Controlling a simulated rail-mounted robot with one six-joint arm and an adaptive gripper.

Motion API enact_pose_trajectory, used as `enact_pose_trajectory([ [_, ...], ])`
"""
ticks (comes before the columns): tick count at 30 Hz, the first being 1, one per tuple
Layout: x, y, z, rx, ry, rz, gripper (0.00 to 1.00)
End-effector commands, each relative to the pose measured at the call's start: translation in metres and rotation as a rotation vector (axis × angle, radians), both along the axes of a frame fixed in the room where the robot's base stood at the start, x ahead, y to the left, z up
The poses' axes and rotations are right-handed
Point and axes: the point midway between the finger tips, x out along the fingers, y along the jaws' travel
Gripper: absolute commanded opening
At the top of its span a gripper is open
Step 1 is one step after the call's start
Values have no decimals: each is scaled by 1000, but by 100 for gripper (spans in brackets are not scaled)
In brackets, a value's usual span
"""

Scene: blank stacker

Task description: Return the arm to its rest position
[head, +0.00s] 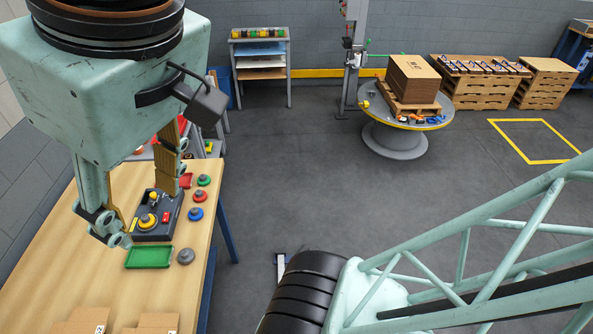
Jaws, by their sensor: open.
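My gripper (148,204) hangs large in the left of the head view, over the wooden workbench (62,264). Its two fingers are spread apart, and nothing shows between them as held. A dark fixture (156,232) with a yellow disc (147,222) and a red part (166,217) lies beyond and between the fingers. The fingers hide part of it. I cannot tell how high the fingertips are above it. Part of my arm, a pale green lattice link (480,255), crosses the lower right.
Beside the fixture are a green tray (149,257), a grey piece (185,256) and red (200,195), green (204,180) and blue (195,214) pieces. Cardboard boxes (157,322) stand at the bench front. The middle floor is clear.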

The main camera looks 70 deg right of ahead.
Motion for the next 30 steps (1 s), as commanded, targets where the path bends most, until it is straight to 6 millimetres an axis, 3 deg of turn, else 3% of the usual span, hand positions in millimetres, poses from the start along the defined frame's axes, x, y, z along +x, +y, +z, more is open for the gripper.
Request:
enact_pose_trajectory([
  [11, -2, 0, -16, -1, 1, 0, 46],
  [30, -2, 0, -90, 0, 1, -1, 46],
])
